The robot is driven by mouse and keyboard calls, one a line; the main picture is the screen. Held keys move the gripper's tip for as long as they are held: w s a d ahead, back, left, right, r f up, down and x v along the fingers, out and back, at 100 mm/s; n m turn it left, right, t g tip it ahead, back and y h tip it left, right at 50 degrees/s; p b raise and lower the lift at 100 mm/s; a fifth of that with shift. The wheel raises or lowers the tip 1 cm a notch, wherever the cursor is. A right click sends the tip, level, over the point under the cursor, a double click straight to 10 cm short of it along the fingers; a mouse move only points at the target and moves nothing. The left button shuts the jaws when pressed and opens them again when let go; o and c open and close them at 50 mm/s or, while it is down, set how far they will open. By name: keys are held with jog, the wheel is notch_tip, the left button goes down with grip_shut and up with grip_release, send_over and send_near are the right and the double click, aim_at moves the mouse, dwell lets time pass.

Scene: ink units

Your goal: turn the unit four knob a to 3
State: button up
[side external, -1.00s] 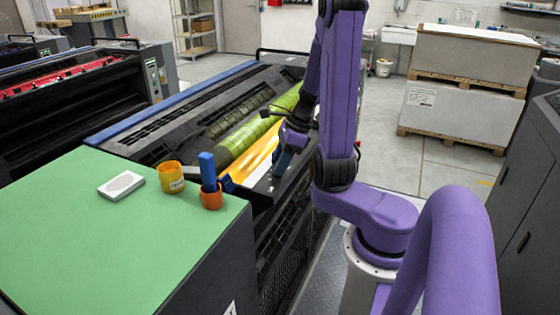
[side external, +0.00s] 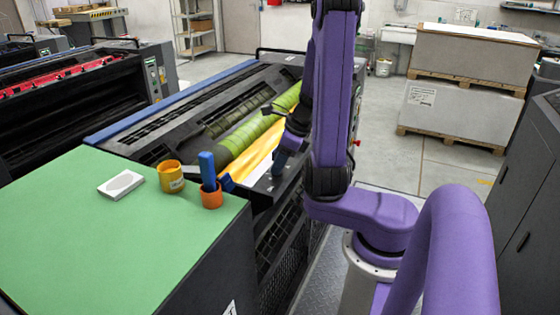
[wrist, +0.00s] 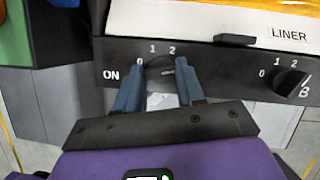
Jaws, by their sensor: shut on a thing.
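In the wrist view, a dark round knob (wrist: 160,66) sits on the black panel strip (wrist: 215,75) between the blue-grey fingers of my gripper (wrist: 160,74). The fingers are shut on its sides. White marks 0, 1 and 2 show above it and "ON" at its left. Its letter, any 3 mark and most of its face are hidden by the fingers. A second dark knob (wrist: 290,84), lettered B, stands free to the right with its own 0, 1, 2. In the side view my gripper (side external: 280,165) is at the machine's near edge, and the knob cannot be made out.
A white sheet marked LINER (wrist: 270,28) lies above the panel, with a dark tab (wrist: 235,40) at its lower edge.

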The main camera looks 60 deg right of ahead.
jog(key=o, duration=1)
jog(key=shift+o, duration=0.2)
jog(key=shift+r, duration=0.1)
jog(key=v, duration=1.7)
jog(key=shift+r, duration=0.15)
